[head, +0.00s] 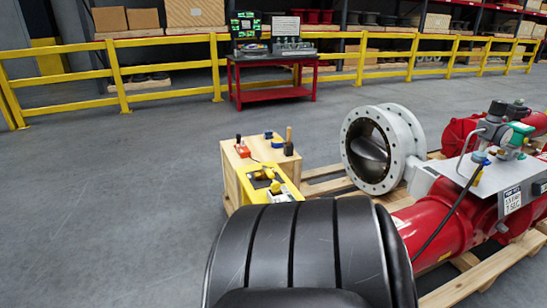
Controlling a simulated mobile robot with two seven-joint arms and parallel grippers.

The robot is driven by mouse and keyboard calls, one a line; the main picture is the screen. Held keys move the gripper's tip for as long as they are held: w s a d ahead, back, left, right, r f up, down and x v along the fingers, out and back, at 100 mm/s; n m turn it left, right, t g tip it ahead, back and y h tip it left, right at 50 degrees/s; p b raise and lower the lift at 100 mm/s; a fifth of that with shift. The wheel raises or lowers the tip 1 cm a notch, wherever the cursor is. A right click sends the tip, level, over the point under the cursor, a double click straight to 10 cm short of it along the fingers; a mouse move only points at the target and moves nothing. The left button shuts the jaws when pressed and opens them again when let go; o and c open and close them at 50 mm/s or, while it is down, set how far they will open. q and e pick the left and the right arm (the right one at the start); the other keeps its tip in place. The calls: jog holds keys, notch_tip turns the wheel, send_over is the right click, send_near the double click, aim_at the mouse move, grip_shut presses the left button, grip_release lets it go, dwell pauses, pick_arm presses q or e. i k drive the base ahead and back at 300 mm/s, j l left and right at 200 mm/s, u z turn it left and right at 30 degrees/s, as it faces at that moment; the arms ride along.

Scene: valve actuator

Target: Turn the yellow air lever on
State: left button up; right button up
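The red valve actuator (440,222) lies on a wooden pallet at the right, with a large grey flanged butterfly valve (372,150) at its left end. Small fittings and a grey pipe sit on the actuator's top plate. A small yellow piece (478,176) shows there below a blue fitting (481,158); it may be the air lever, but it is too small to tell its position. Neither gripper is in view.
A wooden crate (230,187) with tools and a yellow tray (254,196) stands left of the valve. The pallet (484,272) extends under the actuator. A red workbench (270,92) and yellow railing (165,67) stand behind. The left floor is clear. A large black rounded form hides the bottom centre.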

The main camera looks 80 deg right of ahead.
aim_at(269, 173)
jog(key=i+l+z, duration=0.2)
jog(key=z, duration=0.2)
jog(key=i+z, duration=1)
jog(key=z, duration=0.25)
jog(key=i+z, duration=0.8)
jog(key=i+j+z, duration=0.25)
jog(key=i+z, duration=0.2)
